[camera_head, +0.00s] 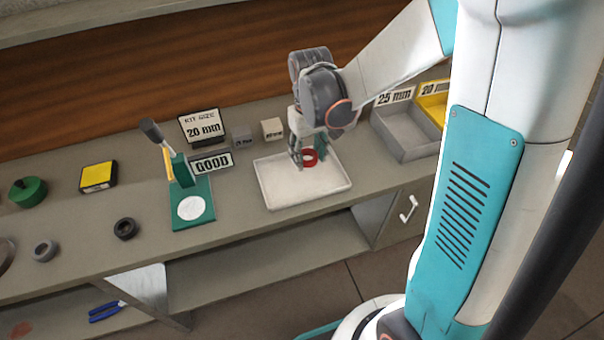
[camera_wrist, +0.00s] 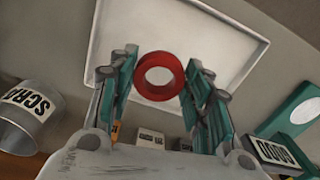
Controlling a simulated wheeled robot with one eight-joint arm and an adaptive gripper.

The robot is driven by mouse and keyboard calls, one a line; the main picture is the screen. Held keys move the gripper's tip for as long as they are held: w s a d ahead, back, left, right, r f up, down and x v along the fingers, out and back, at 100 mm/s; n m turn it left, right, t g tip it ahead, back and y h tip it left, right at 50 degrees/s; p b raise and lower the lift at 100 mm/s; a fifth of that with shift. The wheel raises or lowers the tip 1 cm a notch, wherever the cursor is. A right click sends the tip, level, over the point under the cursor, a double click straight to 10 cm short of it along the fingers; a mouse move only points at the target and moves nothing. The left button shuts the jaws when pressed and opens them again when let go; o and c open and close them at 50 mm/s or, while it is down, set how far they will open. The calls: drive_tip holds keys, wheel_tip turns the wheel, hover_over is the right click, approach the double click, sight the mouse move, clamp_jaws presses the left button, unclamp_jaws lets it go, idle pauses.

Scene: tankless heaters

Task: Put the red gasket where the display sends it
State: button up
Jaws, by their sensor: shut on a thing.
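The red gasket (camera_head: 311,156) is a thick ring between the fingers of my gripper (camera_head: 302,158), over the white tray (camera_head: 325,193). In the wrist view my gripper (camera_wrist: 160,82) is shut on the gasket (camera_wrist: 160,94), with the tray (camera_wrist: 185,12) behind it. I cannot tell whether the gasket touches the tray. The display (camera_head: 204,128) reads "KIT SIZE 20 mm". A grey bin (camera_head: 408,146) labelled "25 mm" stands right of the tray. A yellow bin (camera_head: 433,100), its label partly hidden and showing "20", stands beside it, partly behind my arm.
A green stand (camera_head: 193,190) with a lever and a "GOOD" sign (camera_head: 212,164) is left of the tray. Dark rings (camera_head: 125,229) and a yellow-black box (camera_head: 98,177) lie further left. A "SCRAP" container (camera_wrist: 28,108) shows in the wrist view.

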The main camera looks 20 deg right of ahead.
wheel_tip(320, 180, down, 4)
drive_tip(key=shift+f+b, duration=0.1)
drive_tip(key=shift+b, duration=1.15)
drive_tip(key=o, duration=1.2)
drive_tip(key=shift+r, duration=0.2)
wheel_tip(320, 180, up, 12)
drive_tip(key=shift+s+f, duration=0.1)
